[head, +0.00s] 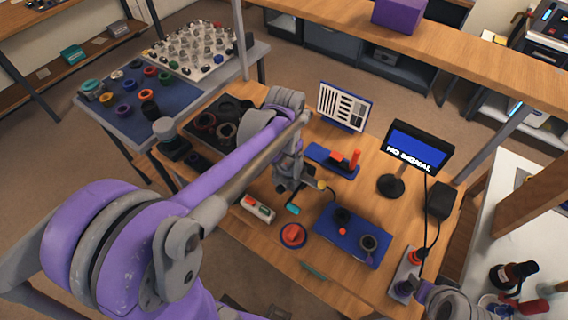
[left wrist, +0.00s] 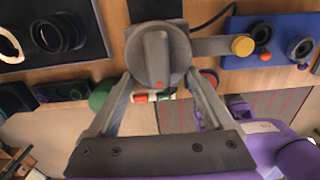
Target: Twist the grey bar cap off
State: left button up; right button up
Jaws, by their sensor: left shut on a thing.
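The grey bar cap (left wrist: 157,57) is a round grey disc with a raised bar across it and a small red mark, in the upper middle of the left wrist view. My left gripper (left wrist: 160,75) has its two grey fingers on either side of the cap and is shut on it. In the head view my left gripper (head: 292,180) is low over the middle of the wooden table, and my arm largely hides the cap there. A grey arm with a yellow knob (left wrist: 243,46) sticks out beside the cap; the knob also shows in the head view (head: 321,185). My right gripper cannot be made out.
A blue tray (head: 330,244) with dark rings lies to the right, and a red-topped round button (head: 293,234) lies in front. A small monitor (head: 417,148) reads NO SIGNAL. A black tray of rings (head: 199,136) lies left. Bare wood shows between them.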

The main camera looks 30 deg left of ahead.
aim_at(285, 164)
pick_arm(q)
jog(key=shift+r+p, duration=0.55)
jog(key=shift+r, duration=0.6)
pick_arm(e)
jog(key=shift+w+r, duration=0.35)
jog(key=shift+r, duration=0.5)
pick_arm(q)
jog(key=shift+r, duration=0.5)
jog(key=shift+r+p, duration=1.1)
jog(key=shift+r, duration=0.8)
pick_arm(e)
jog(key=w+r, duration=0.2)
jog(key=r, duration=0.1)
jog(key=shift+r+t, duration=0.1)
jog(key=shift+t, duration=0.2)
pick_arm(q)
jog(key=shift+s+f, duration=0.1)
jog(key=shift+s, duration=0.05)
pick_arm(e)
jog(key=shift+s, duration=0.15)
